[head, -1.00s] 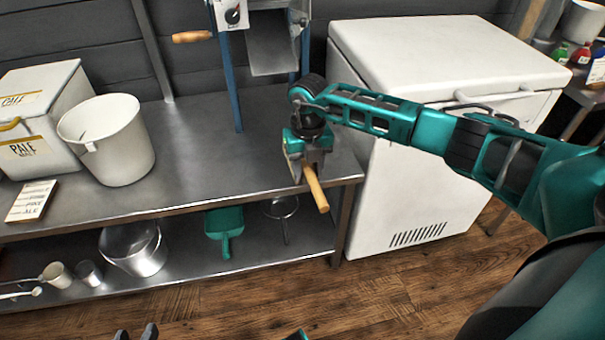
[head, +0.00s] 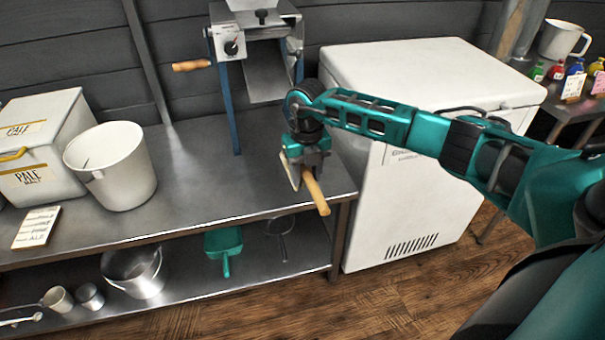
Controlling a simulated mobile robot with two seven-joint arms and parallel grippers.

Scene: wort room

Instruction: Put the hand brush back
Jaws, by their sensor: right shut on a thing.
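The hand brush (head: 316,193) shows as a light wooden handle that sticks out below my right gripper (head: 307,172), toward the front edge of the steel table (head: 215,180). A pale strip, perhaps part of the brush, shows at the left of the jaws. My right gripper is shut on the brush at the right end of the table. I cannot tell whether the brush touches the tabletop. The gripper hides much of it. My left gripper is out of view.
A grain mill (head: 250,55) with a crank stands behind. A white bucket (head: 115,170) and a malt box (head: 45,140) stand at the left. A white chest freezer (head: 430,190) is close on the right. The lower shelf holds a green scoop (head: 223,245) and a steel pot (head: 135,270).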

